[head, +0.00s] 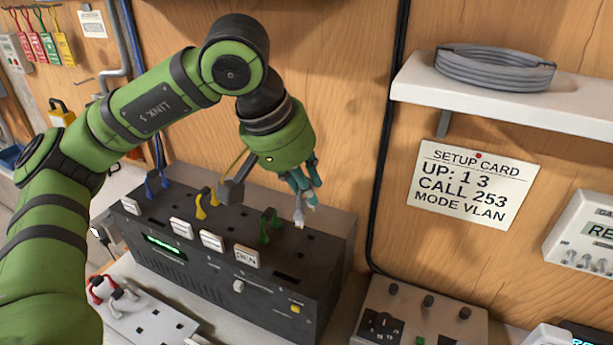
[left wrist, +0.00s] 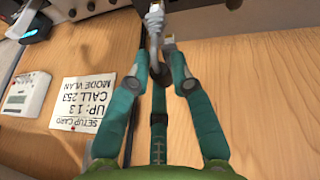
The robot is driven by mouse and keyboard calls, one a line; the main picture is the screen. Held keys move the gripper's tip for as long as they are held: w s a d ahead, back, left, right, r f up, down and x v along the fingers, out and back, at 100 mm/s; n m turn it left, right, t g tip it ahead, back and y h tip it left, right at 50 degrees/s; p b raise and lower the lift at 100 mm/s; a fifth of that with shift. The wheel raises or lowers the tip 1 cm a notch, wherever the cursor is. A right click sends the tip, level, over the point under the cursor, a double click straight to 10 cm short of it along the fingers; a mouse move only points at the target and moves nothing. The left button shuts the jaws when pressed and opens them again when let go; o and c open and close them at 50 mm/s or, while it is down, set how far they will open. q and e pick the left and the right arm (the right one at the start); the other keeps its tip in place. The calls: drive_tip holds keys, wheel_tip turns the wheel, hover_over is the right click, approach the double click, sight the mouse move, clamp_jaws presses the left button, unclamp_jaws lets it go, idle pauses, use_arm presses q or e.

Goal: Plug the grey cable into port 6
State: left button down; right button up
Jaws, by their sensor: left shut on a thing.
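My left gripper (head: 304,190) is shut on a grey cable plug (head: 300,213), which hangs down from its teal fingers. The plug is over the right end of the top of a dark port box (head: 190,262); I cannot tell whether it touches. In the left wrist view the grey plug (left wrist: 155,22) is between the fingertips (left wrist: 160,75), pointing away from the gripper. Blue (head: 156,182), yellow (head: 205,202) and green (head: 268,226) cables stand in the box's top. The port numbers are not readable. My right gripper is not in view.
A white plate (head: 160,325) with red and grey plugs is at lower left. A setup card (head: 478,185) hangs on the wooden wall. A shelf (head: 500,105) holds a coiled grey cable (head: 495,68). A knob panel (head: 420,318) stands right of the box.

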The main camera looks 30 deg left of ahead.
use_arm(q)
wheel_tip(320, 180, down, 6)
drive_tip(key=b, duration=0.4)
drive_tip(key=shift+w+f+b, duration=0.1)
drive_tip(key=shift+f+b, duration=0.05)
drive_tip(key=shift+b, duration=0.15)
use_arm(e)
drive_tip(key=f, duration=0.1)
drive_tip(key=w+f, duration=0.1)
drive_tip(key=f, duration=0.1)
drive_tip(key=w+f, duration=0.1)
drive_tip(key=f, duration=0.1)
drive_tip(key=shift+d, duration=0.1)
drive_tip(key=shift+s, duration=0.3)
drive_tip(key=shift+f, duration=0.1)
use_arm(q)
drive_tip(key=shift+f+b, duration=0.2)
drive_tip(key=shift+b, duration=0.5)
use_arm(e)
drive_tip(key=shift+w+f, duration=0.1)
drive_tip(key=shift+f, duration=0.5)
use_arm(q)
drive_tip(key=shift+f+b, duration=0.95)
drive_tip(key=shift+b, duration=0.55)
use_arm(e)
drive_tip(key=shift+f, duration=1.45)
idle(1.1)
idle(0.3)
